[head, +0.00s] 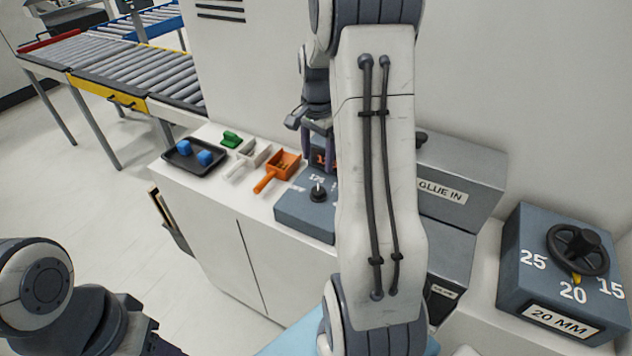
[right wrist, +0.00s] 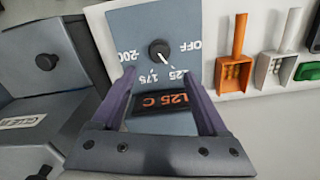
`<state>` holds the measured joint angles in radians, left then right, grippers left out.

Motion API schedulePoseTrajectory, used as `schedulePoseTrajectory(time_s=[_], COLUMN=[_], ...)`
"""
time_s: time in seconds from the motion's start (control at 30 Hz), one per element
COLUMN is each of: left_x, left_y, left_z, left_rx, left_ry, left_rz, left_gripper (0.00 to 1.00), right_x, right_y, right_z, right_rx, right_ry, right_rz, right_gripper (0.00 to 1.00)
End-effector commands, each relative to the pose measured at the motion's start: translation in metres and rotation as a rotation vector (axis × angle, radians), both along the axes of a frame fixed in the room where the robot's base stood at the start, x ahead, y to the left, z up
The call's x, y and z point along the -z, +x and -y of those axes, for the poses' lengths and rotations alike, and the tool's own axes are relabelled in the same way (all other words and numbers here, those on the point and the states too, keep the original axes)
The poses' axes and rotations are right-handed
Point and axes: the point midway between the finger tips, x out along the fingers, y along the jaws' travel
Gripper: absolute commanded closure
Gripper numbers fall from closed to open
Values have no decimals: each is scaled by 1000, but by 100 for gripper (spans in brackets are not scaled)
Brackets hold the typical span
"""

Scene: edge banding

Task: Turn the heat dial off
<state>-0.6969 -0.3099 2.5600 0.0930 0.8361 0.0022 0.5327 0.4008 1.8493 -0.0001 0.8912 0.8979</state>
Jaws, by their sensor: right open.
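The heat dial (head: 318,192) is a small black knob on a blue-grey panel box (head: 290,212) on the white counter. In the right wrist view the dial (right wrist: 159,51) shows a white pointer aimed near the 125 mark, with OFF, 175 and 200 around it. An orange readout (right wrist: 158,103) shows 125 C. My right gripper (head: 316,152) is above the box, partly hidden by my own arm. In the right wrist view my right gripper (right wrist: 160,74) is open and empty, its purple fingers apart with the dial seen beyond the tips. My left gripper does not show.
An orange scoop (head: 279,170), a white scoop (head: 250,158), a green piece (head: 231,140) and a black tray (head: 180,163) with blue blocks lie left of the box. A GLUE IN machine (head: 470,185) and a 20 MM handwheel box (head: 525,250) stand to the right.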

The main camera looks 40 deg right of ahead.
Motion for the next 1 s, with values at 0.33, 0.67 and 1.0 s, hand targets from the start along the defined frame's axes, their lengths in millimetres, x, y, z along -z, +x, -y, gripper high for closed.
schedulePoseTrajectory(time_s=[0.33, 0.67, 1.0], left_x=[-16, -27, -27], left_y=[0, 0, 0], left_z=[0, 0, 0], left_rx=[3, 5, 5], left_ry=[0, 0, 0], left_rz=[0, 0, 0], left_gripper=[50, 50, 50], right_x=[52, 98, 104], right_y=[-2, -1, 0], right_z=[1, 1, 1], right_rx=[10, 8, 8], right_ry=[4, 2, 0], right_rz=[-7, -2, 0], right_gripper=[23, 23, 23])
